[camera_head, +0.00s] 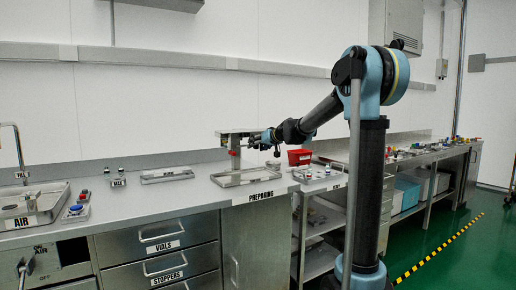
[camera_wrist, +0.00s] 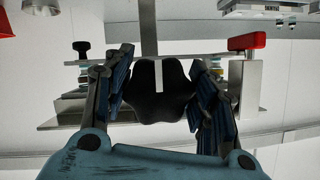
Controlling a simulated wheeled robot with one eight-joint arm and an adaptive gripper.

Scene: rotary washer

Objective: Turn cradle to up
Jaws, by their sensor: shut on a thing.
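A metal fixture (camera_head: 232,136) stands on the counter's back part, with a flat plate on top and a red part below it. My gripper (camera_head: 262,140) reaches it from the right. In the wrist view my gripper (camera_wrist: 160,88) has one blue-black finger on each side of a dark, rounded piece (camera_wrist: 158,104), which appears to be the cradle, and is shut on it. A metal bar runs up from this piece. A red handle (camera_wrist: 246,42) is to the right of the fingers and a black knob (camera_wrist: 82,48) to the left. Which way the cradle faces is unclear.
A shallow metal tray (camera_head: 247,177) lies on the counter in front of the fixture. A red bin (camera_head: 299,157) and a small tray of items (camera_head: 318,175) are to the right. Another tray (camera_head: 167,175) lies left.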

